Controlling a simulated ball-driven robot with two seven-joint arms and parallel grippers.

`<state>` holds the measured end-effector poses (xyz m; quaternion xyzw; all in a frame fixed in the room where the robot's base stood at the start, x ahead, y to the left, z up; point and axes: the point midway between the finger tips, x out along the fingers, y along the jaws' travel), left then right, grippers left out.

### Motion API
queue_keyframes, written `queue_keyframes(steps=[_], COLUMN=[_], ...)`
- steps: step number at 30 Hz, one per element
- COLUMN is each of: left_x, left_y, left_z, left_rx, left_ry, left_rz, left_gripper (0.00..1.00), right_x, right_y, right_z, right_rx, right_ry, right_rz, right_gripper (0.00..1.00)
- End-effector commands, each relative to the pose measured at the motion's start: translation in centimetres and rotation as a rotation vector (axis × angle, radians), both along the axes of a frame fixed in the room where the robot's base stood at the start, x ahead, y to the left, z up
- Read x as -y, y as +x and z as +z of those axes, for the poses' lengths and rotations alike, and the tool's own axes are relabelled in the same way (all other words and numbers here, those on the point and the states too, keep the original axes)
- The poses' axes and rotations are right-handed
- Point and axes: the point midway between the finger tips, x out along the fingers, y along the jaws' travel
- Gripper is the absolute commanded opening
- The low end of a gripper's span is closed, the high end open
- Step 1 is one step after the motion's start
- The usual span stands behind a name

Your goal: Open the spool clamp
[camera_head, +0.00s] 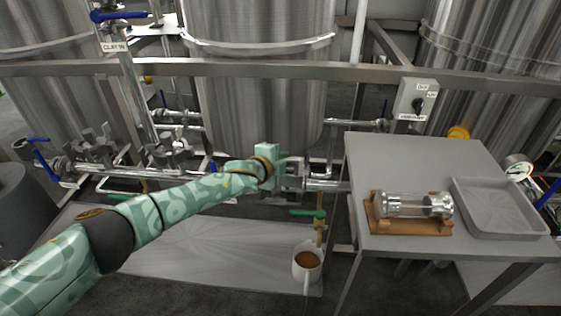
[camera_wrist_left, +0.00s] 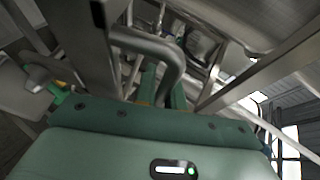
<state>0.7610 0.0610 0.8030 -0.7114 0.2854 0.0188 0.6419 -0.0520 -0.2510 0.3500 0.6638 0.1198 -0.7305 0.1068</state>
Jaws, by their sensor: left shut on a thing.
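My left gripper (camera_head: 284,172) is at the low pipe run in front of the middle tank. It is shut on a part of the spool clamp (camera_head: 293,183), a small metal fitting on the pipe, largely hidden by the gripper. In the left wrist view the two green fingers (camera_wrist_left: 164,88) reach forward beneath a bent grey pipe (camera_wrist_left: 150,46). The exact part between them is hard to make out there. My right gripper is in neither view.
A green-handled valve (camera_head: 308,213) sits just below the gripper, above a white bucket (camera_head: 307,262) of brown liquid. A frame rail (camera_head: 260,67) crosses above.

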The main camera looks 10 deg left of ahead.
Motion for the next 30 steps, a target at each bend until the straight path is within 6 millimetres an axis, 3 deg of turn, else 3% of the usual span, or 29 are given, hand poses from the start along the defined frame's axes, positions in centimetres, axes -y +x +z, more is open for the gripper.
queue_keyframes(steps=[15, 30], left_x=[0.1, 0.0], left_y=[2.7, 2.9], left_z=[0.8, 0.8], left_rx=[-0.002, -0.005], left_ry=[0.000, 0.001], left_rz=[-0.002, -0.002], left_gripper=[0.00, 0.00], right_x=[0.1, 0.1], right_y=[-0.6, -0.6], right_z=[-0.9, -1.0], right_rx=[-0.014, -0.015], right_ry=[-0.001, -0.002], right_rz=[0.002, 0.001], right_gripper=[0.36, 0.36])
